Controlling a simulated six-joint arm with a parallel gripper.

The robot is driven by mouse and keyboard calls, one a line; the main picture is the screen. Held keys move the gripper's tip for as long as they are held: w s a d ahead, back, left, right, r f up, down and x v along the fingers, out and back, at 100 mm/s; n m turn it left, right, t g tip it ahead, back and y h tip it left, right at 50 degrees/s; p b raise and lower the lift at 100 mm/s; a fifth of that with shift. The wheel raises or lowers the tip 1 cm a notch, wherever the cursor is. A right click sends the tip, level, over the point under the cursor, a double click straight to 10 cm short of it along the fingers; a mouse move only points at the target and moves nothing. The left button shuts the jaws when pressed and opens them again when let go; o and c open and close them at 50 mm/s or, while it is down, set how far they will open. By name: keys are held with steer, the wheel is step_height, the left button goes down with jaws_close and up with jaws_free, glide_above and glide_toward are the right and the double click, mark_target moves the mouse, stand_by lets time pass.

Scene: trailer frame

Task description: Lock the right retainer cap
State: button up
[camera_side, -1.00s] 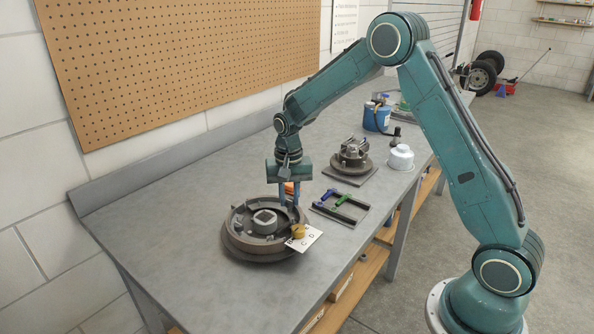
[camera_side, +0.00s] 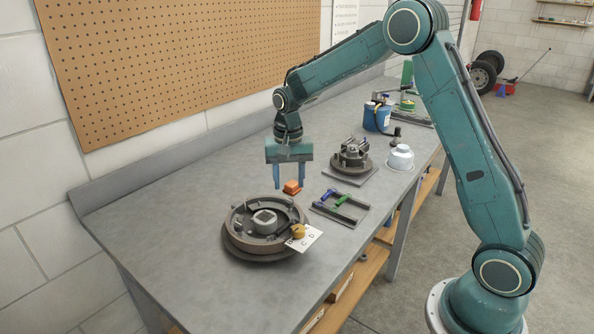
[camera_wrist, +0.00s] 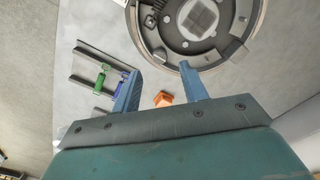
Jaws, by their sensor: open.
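A dark round drum-like assembly (camera_side: 240,240) sits on the bench, with small upright parts around its ring and a pale square hub (camera_side: 265,218) in the middle. It also shows at the top right of the wrist view (camera_wrist: 262,20). A yellow knob-like piece (camera_side: 298,231) is at its right rim. I cannot tell which part is the right retainer cap. My gripper (camera_side: 289,185) is open and empty, fingers pointing down above the drum's far side.
An orange block (camera_side: 292,188) lies behind the drum. A dark frame (camera_side: 353,218) with green and blue clamps lies to the right. A lettered card (camera_side: 312,238) is beside the drum. A second round fixture (camera_side: 352,157), white container (camera_side: 400,158) and blue bucket (camera_side: 377,117) stand farther back. The bench's left is clear.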

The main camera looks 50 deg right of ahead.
mark_target(290, 201)
step_height(290, 201, up, 8)
steer(key=shift+r, duration=0.25)
stand_by(0.5)
steer(key=s+a+r+n+t, duration=0.4)
steer(key=s+r, duration=0.5)
steer(key=s, duration=0.5)
steer(key=s+a+f+n+t, duration=0.1)
steer(key=s+n, duration=0.4)
steer(key=s, duration=1)
steer(key=shift+s+a+f+t, duration=0.35)
steer(key=shift+a+f, duration=0.2)
steer(key=shift+a, duration=0.55)
